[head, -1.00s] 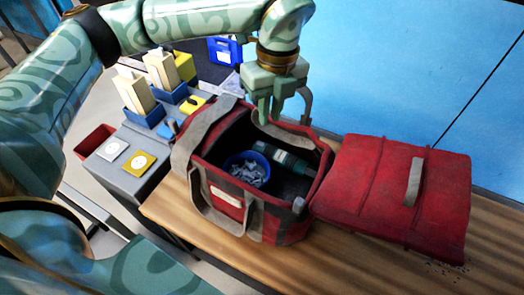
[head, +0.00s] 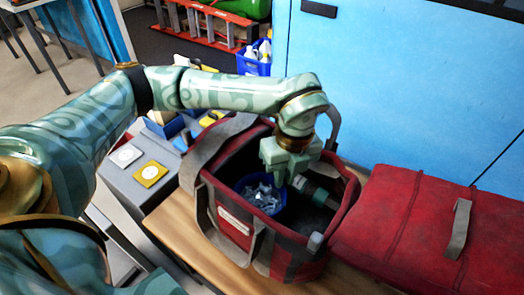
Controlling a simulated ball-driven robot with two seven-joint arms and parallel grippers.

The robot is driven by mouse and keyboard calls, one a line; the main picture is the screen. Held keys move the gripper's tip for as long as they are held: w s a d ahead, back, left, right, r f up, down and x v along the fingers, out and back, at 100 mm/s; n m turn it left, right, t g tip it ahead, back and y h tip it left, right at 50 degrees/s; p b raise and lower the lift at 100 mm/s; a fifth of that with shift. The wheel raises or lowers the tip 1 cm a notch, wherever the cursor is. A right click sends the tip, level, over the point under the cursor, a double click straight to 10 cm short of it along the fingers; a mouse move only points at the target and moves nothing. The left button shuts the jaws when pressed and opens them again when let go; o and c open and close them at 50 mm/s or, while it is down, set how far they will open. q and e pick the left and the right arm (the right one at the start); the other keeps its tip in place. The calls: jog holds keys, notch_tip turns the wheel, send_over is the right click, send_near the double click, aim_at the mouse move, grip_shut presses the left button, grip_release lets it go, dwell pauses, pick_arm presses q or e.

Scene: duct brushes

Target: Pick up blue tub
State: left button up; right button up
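The blue tub (head: 264,197) is a small round tub filled with grey pieces. It sits inside the open red bag (head: 232,228), towards the left side of the bag. My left gripper (head: 284,182) reaches down into the bag with its fingers at the tub's far right rim. The fingertips are small and partly hidden against the tub, so whether they are apart or closed on the rim is unclear. My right gripper is not in view.
A dark green cylindrical tool (head: 318,194) lies in the bag right of the tub. The bag's red lid (head: 430,225) lies open to the right on the wooden table (head: 178,222). Grey straps loop at the bag's sides. A grey unit with white and yellow squares (head: 137,172) stands left.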

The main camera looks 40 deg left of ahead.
pick_arm(q)
notch_tip(320, 180, down, 3)
jog(key=shift+r+b, duration=0.15)
jog(key=shift+b, duration=0.15)
jog(key=shift+r, duration=0.2)
grip_shut()
dwell(1.1)
